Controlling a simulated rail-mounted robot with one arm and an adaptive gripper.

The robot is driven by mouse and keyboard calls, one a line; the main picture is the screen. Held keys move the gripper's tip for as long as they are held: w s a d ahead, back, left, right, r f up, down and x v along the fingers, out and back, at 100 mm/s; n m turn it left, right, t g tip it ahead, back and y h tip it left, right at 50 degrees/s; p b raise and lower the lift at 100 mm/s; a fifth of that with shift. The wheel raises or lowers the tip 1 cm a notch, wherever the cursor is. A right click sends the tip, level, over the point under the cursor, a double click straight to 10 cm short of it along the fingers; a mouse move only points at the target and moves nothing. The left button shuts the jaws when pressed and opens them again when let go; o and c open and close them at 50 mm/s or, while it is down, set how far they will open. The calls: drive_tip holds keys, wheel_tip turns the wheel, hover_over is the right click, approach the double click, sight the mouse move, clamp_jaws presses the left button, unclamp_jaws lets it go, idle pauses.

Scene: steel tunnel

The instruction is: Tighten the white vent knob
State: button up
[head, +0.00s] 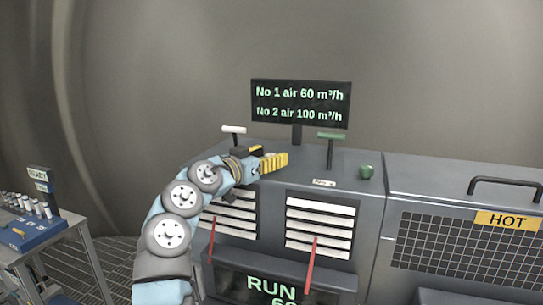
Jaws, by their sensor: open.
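My gripper (273,162), with yellow fingers, is open above the top of the grey cabinet (345,160), pointing right. A white T-handle (234,129) stands on a stem just left of and behind my gripper; its lower part is hidden by my arm. I do not see a separate white knob; one could be hidden behind my gripper. A green T-handle (332,136) stands to the right of my gripper, and a round green knob (367,171) sits on the cabinet top right of it. I cannot tell whether my fingers touch anything.
A black display (300,103) on a post reads "No 1 air 60 m³/h, No 2 air 100 m³/h". White-slatted vents (320,222) with red levers (311,265) are on the cabinet front. A mesh-front unit marked "HOT" (508,220) is at right. A bench with a blue rack (30,230) is at left.

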drive_tip(key=v, duration=1.1)
drive_tip(key=shift+s+a, duration=0.15)
drive_tip(key=shift+s, duration=0.05)
